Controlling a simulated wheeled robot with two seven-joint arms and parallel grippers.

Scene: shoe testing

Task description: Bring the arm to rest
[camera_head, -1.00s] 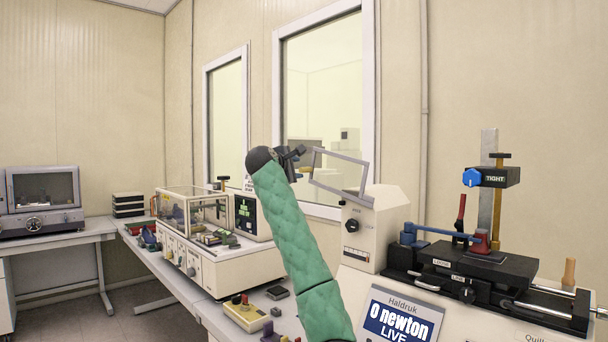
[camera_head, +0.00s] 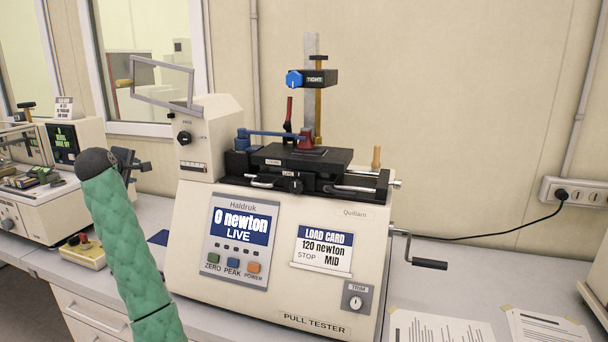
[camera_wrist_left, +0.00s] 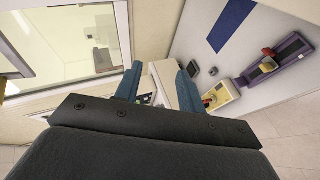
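My left arm, in a green quilted sleeve, rises from the bottom left of the head view. Its dark gripper (camera_head: 134,166) is held up left of the pull tester (camera_head: 290,240), in front of the wall below the window. In the left wrist view the two blue-grey fingers of this gripper (camera_wrist_left: 159,84) stand apart with nothing held between them. My right gripper is in neither view.
A cream bench device (camera_head: 30,205) and a yellow box (camera_head: 88,254) with a red knob are on the bench at left. A crank handle (camera_head: 430,264) sticks out right of the tester. Papers (camera_head: 440,328) lie at front right.

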